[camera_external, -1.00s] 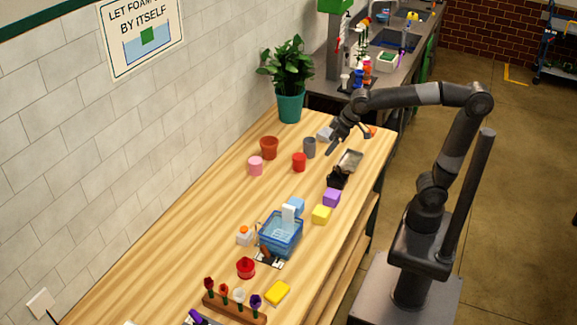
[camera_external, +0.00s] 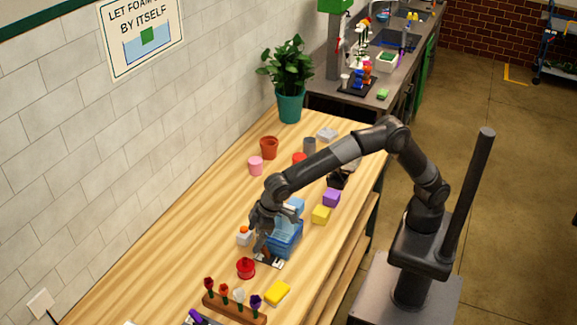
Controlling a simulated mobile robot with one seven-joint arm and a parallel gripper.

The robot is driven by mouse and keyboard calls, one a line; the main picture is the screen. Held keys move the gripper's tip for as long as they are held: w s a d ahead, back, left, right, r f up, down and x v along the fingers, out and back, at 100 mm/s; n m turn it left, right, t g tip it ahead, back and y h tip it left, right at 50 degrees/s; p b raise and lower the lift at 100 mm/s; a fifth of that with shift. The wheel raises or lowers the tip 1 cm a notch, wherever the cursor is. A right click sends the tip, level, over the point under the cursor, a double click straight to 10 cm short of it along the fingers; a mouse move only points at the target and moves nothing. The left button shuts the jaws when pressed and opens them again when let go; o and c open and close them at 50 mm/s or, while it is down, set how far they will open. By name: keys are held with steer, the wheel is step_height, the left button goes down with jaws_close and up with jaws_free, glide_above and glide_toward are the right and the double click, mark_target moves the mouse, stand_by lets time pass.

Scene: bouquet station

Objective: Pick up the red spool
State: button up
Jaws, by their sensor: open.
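A round red piece with a wide rim, which looks like the red spool (camera_external: 246,268), stands on the wooden table left of the blue basket. My gripper (camera_external: 262,248) is open and points down, just above and to the right of it in the picture. The fingers appear empty and apart from the spool. A plain red cylinder (camera_external: 299,158) stands farther back, partly hidden by my arm. The blue basket (camera_external: 287,240) is partly covered by my gripper and wrist.
A white block with an orange top (camera_external: 244,236) stands close to my gripper's left. A wooden rack of flowers (camera_external: 234,308) and a yellow block (camera_external: 277,292) lie in front. Yellow (camera_external: 321,215) and purple (camera_external: 332,197) blocks are at right. The table's left front is clear.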

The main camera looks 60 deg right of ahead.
mark_target(245, 265)
steer(key=a+f, duration=0.2)
steer(key=a, duration=0.1)
steer(key=shift+s, duration=0.3)
steer(key=x, duration=0.5)
steer(key=shift+d+f, duration=0.1)
steer(key=shift+f, duration=0.05)
steer(key=x, duration=0.5)
steer(key=shift+s+f, duration=0.1)
steer(key=shift+s, duration=0.2)
steer(key=shift+c, duration=0.4)
steer(key=c, duration=1)
